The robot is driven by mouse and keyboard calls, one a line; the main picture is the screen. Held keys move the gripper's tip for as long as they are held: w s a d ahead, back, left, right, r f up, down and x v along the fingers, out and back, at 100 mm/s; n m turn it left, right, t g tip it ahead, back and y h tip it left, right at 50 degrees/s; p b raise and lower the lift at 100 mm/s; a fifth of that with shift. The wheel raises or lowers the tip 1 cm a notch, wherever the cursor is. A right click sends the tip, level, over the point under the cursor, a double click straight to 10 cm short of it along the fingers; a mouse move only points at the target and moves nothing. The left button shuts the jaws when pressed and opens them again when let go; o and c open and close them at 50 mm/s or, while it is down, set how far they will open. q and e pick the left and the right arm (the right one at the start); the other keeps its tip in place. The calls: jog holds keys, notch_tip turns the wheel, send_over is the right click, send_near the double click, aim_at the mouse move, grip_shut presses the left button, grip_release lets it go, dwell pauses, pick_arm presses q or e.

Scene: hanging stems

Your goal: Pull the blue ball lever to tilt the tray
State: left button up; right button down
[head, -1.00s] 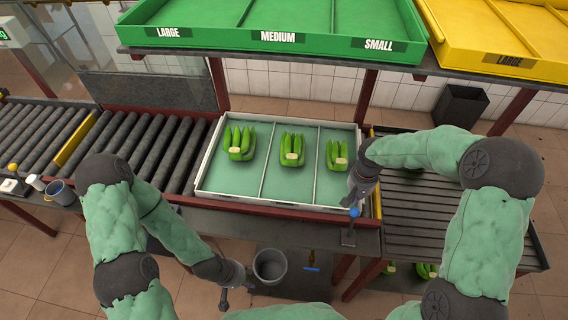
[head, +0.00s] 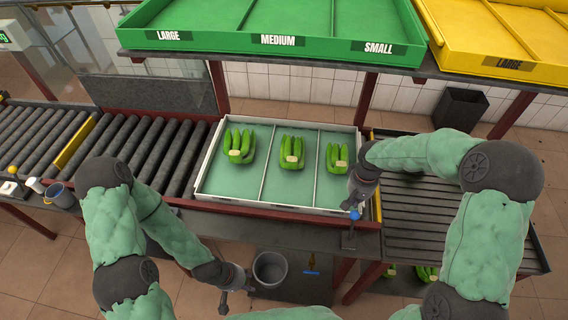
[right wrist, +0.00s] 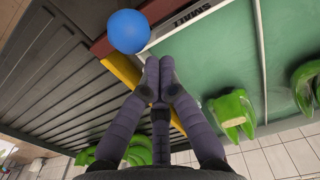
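The blue ball (head: 354,214) sits on top of a short upright lever in front of the tray's right corner. It also shows in the right wrist view (right wrist: 128,32), just past my fingertips. The tray (head: 199,176) has a white rim and three green compartments, each with one bunch of green bananas; it looks level. My right gripper (head: 350,203) is right beside the ball, above it in the head view. Its fingertips (right wrist: 159,66) are together with nothing between them; I cannot tell if they touch the ball. My left gripper (head: 234,290) hangs low at the front, its fingers unclear.
A roller conveyor (head: 150,140) adjoins the tray on the left, and a slatted rack (head: 430,210) is on the right. Green bins (head: 270,20) and yellow bins (head: 480,40) are on a shelf above. A grey bucket (head: 270,268) stands below the tray.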

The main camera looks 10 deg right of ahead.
dwell(0.4)
jog(key=shift+f+b, duration=1.35)
jog(key=shift+f, duration=0.15)
